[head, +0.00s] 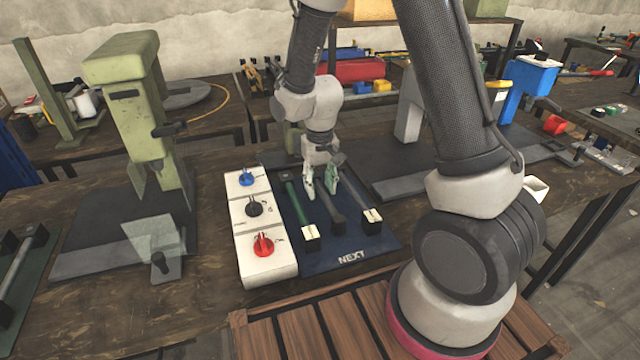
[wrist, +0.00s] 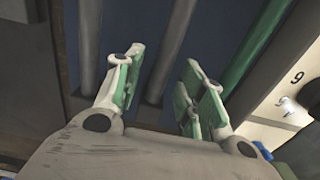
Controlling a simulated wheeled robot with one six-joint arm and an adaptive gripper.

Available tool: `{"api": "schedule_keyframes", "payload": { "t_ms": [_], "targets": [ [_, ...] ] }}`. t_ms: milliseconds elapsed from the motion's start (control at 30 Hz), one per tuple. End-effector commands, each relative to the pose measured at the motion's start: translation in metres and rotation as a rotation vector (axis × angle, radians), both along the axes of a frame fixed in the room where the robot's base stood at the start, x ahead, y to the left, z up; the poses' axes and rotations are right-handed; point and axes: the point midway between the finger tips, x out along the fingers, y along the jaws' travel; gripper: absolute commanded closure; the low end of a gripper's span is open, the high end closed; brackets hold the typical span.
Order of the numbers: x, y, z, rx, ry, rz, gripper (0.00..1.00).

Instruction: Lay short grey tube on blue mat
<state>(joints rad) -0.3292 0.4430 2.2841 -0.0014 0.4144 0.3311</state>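The blue mat (head: 345,258), marked NEXT, lies on the bench. On it a green tube (head: 297,203) lies at the left and two grey tubes lie right of it, a middle one (head: 332,208) and a right one (head: 358,198). I cannot tell which grey tube is the short one. My gripper (head: 321,186) points down over the mat, near the middle grey tube. In the wrist view its fingers (wrist: 158,82) are apart with nothing held between them. The middle grey tube (wrist: 172,50) shows beyond the gap; contact is not visible.
A white control box (head: 265,230) with blue, black and red knobs stands left of the mat. A green press (head: 140,110) stands farther left. Another grey tube (head: 20,265) lies on a green mat (head: 38,290) at the far left. A dark plate (head: 400,175) lies right of the mat.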

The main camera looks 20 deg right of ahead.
Motion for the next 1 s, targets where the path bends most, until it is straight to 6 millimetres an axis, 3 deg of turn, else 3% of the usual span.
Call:
{"api": "schedule_keyframes", "payload": {
  "t_ms": [367, 800, 1000],
  "targets": [
    [0.001, 0.000, 0.009, 0.001, -0.004, 0.000, 0.59],
    [0.001, 0.000, 0.099, 0.001, -0.004, 0.000, 0.59],
    [0.000, 0.000, 0.118, 0.000, -0.001, 0.000, 0.59]
  ]
}}
